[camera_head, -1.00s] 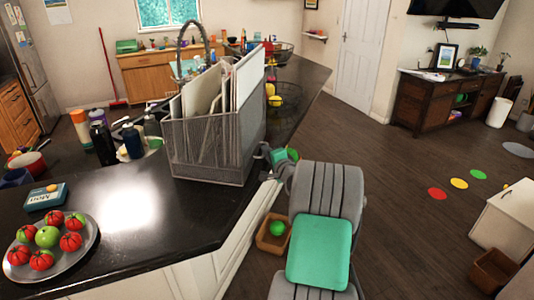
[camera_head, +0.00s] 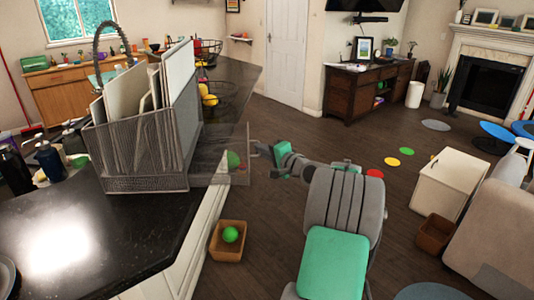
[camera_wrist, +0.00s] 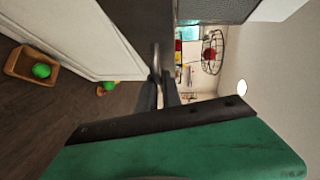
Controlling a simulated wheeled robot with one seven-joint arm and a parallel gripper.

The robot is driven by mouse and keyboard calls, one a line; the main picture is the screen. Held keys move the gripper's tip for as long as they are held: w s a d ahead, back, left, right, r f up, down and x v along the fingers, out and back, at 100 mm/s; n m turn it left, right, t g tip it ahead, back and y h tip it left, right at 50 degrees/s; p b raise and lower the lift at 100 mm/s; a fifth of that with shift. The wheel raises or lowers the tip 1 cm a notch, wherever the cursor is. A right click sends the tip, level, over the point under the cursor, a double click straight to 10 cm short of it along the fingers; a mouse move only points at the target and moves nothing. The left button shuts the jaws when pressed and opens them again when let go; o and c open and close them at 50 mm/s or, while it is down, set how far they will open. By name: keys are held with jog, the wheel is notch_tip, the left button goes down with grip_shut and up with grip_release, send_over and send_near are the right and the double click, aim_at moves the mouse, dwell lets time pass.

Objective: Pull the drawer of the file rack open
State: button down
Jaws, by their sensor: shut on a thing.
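The grey mesh file rack (camera_head: 140,155) stands on the dark counter at the left of the head view, with upright folders in it. Its mesh drawer (camera_head: 212,172) sticks out from the rack's right side, past the counter edge. My gripper (camera_head: 257,149) is at the drawer's outer end, at the right. In the wrist view the fingers (camera_wrist: 160,92) are shut on the metal drawer handle (camera_wrist: 156,60). A green round thing (camera_head: 233,160) shows through or inside the drawer mesh; I cannot tell which.
The dark counter (camera_head: 110,235) with a white cabinet front lies left of my arm. A wooden box (camera_head: 228,247) with a green ball sits on the floor below the drawer.

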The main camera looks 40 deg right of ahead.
jog(key=shift+s+d, duration=0.2)
jog(key=shift+d, duration=0.1)
jog(key=c, duration=1.5)
grip_release()
jog(key=shift+s+d, duration=0.1)
jog(key=s, duration=0.2)
jog(key=s+b, duration=0.1)
jog(key=s, duration=0.2)
jog(key=s+r, duration=0.1)
jog(key=s, duration=0.1)
jog(key=shift+s+b, duration=0.35)
